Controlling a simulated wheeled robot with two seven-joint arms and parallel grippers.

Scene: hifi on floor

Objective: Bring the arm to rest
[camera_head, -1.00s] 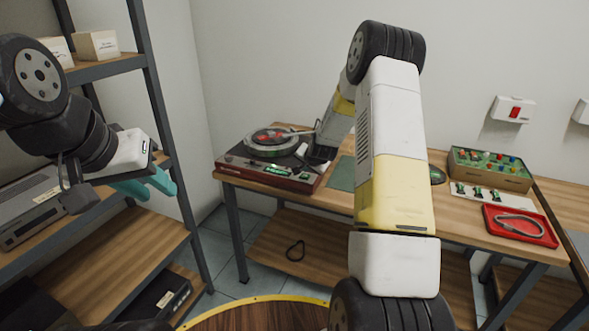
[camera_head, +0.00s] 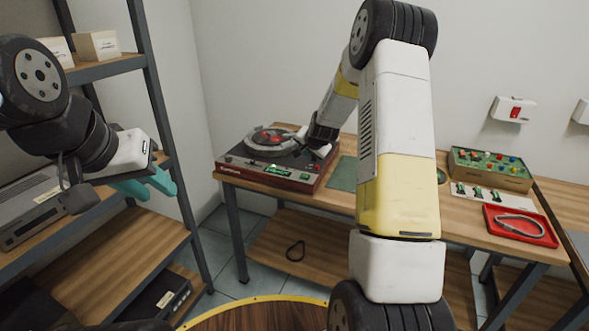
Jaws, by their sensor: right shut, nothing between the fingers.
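The turntable (camera_head: 262,180) has a dark red front and stands on the left end of the wooden bench. Its platter (camera_head: 262,138) carries a disc with a red label. The tonearm is not clearly made out, being small and partly behind my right gripper. My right gripper (camera_head: 304,143) is shut at the platter's right side, above the deck; its fingertips are small, and whether they touch anything cannot be told. My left gripper (camera_head: 152,188), with teal fingers, hangs by the shelf at left, well away from the turntable; its opening is unclear.
On the bench's right are a box with coloured knobs (camera_head: 490,168) and a red tray (camera_head: 520,226) holding a grey cable. A green mat (camera_head: 343,174) lies right of the turntable. A shelf rack (camera_head: 150,95) stands at left. My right arm covers the bench's middle.

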